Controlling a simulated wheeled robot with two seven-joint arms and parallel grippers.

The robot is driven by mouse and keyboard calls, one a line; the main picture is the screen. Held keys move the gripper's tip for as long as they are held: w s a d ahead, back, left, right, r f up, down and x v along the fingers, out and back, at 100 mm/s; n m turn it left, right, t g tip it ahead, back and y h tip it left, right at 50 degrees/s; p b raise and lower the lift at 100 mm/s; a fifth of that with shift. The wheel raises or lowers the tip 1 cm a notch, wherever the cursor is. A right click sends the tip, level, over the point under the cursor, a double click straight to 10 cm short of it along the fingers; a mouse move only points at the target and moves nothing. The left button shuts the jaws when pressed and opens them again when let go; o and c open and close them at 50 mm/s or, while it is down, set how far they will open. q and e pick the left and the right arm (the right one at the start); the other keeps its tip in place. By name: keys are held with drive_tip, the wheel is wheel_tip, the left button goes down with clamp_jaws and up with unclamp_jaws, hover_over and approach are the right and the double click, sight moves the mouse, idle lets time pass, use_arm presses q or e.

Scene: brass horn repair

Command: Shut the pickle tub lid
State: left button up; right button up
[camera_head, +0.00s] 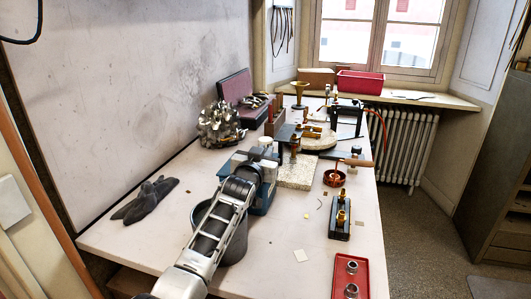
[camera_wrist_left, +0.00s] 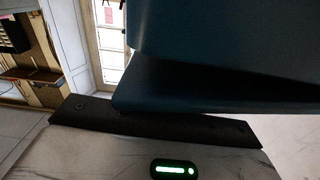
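The dark grey-blue tub (camera_head: 236,248) stands on the bench, partly hidden behind my left arm. Its rim shows on both sides of the arm. I cannot make out its lid for certain. A blue part (camera_head: 268,195) stands upright just behind the tub, beside my left wrist. My left gripper (camera_head: 262,165) is at the end of the arm, above and behind the tub; its fingertips are not clear. In the left wrist view a large dark teal surface (camera_wrist_left: 220,45) fills the upper right, very close to the gripper. My right gripper is not in view.
A dark glove (camera_head: 146,202) lies left of the tub. A stone slab (camera_head: 298,172), a black stand with brass parts (camera_head: 340,228) and a red tray (camera_head: 338,283) are to the right. Metal parts (camera_head: 220,125) are piled at the wall. The bench front left is clear.

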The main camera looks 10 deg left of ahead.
use_arm(q)
drive_tip(key=shift+o, duration=1.3)
drive_tip(key=shift+a, duration=0.15)
drive_tip(key=shift+r, duration=0.1)
wheel_tip(320, 180, up, 3)
drive_tip(key=shift+f, duration=0.15)
drive_tip(key=s+d+r, duration=0.3)
drive_tip(key=s+r, duration=0.7)
drive_tip(key=s, duration=0.3)
drive_tip(key=shift+s+r+b, duration=0.15)
drive_tip(key=shift+s+b, duration=0.2)
drive_tip(key=shift+d, duration=0.1)
